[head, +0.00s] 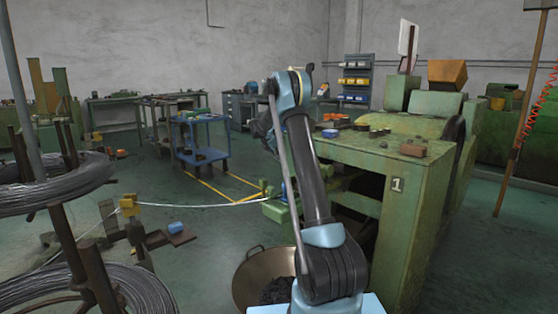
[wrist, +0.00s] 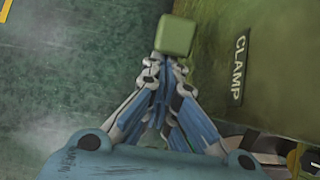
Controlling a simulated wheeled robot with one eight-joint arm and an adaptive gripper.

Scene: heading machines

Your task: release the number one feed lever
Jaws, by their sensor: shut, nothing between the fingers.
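In the wrist view a green block-shaped end (wrist: 175,35), which looks like a lever handle, stands just beyond the fingertips of my gripper (wrist: 163,72). The fingers are shut together with nothing between them. I cannot tell whether the tips touch the block. To its right is a green machine face (wrist: 215,105) with a dark plate reading CLAMP (wrist: 238,67). In the head view the green machine marked 1 (head: 397,185) stands right of my arm. My gripper (head: 262,126) is partly hidden behind my arm there, and the lever cannot be made out.
A wire (head: 190,206) runs from a yellow guide (head: 128,205) to the machine's green feed part (head: 277,210). Wire coils (head: 55,185) stand at the left. A wide pan (head: 250,275) sits on the floor below my arm. A blue cart (head: 205,138) stands behind on open floor.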

